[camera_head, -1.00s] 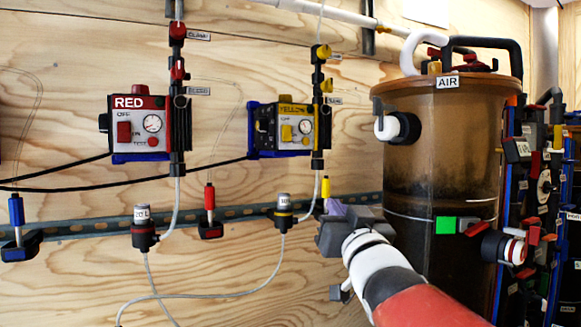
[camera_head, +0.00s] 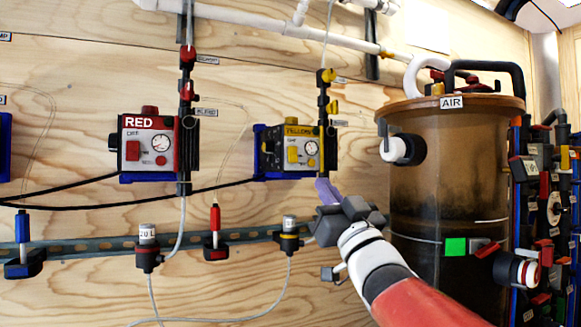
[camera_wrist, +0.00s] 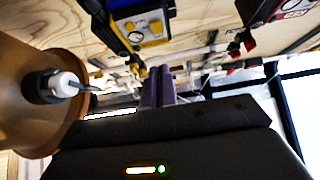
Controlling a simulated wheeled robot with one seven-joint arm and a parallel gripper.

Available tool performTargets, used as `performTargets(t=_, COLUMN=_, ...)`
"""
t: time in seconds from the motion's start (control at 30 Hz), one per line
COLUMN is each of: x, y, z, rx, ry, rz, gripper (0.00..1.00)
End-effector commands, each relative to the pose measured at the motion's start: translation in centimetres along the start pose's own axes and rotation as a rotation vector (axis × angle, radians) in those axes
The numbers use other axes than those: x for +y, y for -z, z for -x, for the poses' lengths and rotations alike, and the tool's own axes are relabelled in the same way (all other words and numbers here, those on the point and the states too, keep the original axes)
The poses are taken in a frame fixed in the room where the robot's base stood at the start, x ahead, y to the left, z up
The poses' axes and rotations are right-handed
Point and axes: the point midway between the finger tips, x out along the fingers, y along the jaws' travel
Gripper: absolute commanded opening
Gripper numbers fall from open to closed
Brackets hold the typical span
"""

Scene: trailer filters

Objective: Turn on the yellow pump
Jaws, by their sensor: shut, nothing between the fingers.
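The yellow pump (camera_head: 289,150) is mounted on the plywood wall. It has a yellow switch, a round gauge and a small yellow knob on its face. In the wrist view the yellow pump (camera_wrist: 143,24) shows at the top, seen at a slant. My gripper (camera_head: 326,190) is below and slightly right of the pump, with its purple fingers pointing up toward it. In the wrist view the fingers (camera_wrist: 158,88) are together, with nothing between them. There is a visible gap between the fingertips and the pump.
The red pump (camera_head: 148,148) hangs to the left on the same wall. A large brown tank labelled AIR (camera_head: 448,190) stands close to the right of my arm. Yellow valves (camera_head: 328,92) and tubing run beside the yellow pump. Black cables cross the wall at left.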

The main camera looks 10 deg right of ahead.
Motion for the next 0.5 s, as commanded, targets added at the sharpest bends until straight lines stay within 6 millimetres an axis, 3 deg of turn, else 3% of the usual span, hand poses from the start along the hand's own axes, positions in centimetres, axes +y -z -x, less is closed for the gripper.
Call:
performTargets(t=0.37, x=0.0, y=0.1, z=-8.2, rx=0.0, ry=0.0, rz=-0.001, gripper=0.0)
performTargets(t=0.5, x=0.0, y=-1.8, z=-9.5, rx=-0.002, ry=-0.001, rz=-0.002, gripper=0.0)
